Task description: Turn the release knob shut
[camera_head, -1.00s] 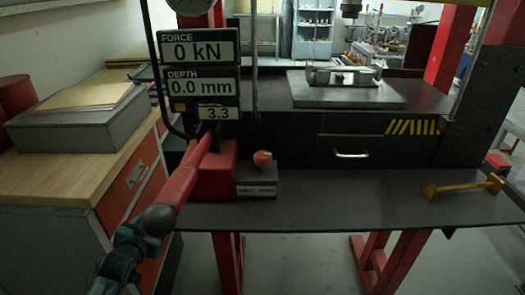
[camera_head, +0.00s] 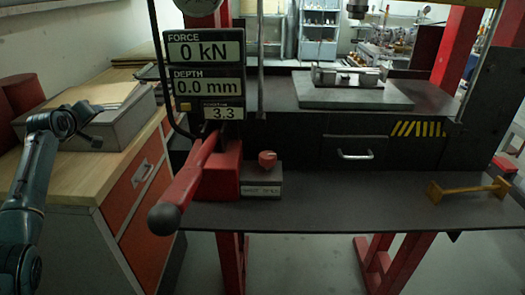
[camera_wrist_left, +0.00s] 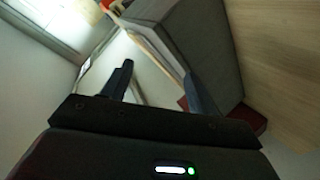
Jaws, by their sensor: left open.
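The release knob (camera_head: 267,158) is a small red knob on top of a dark box (camera_head: 261,185) with a white label, on the press's lower shelf. To its left a red lever (camera_head: 190,176) slants down toward me from a red housing and ends in a black ball (camera_head: 163,219). My left gripper (camera_head: 97,126) is above the grey box on the wooden cabinet, left of the lever and well away from the knob. In the left wrist view its two fingers (camera_wrist_left: 160,82) are apart with nothing held between them. My right gripper is not in view.
The grey box (camera_head: 110,128) with papers stands on the wooden cabinet (camera_head: 60,180). A display panel (camera_head: 205,75) reads 0 kN and 0.0 mm. A yellow bar-shaped part (camera_head: 468,190) lies at the shelf's right. The middle of the shelf (camera_head: 350,195) is clear.

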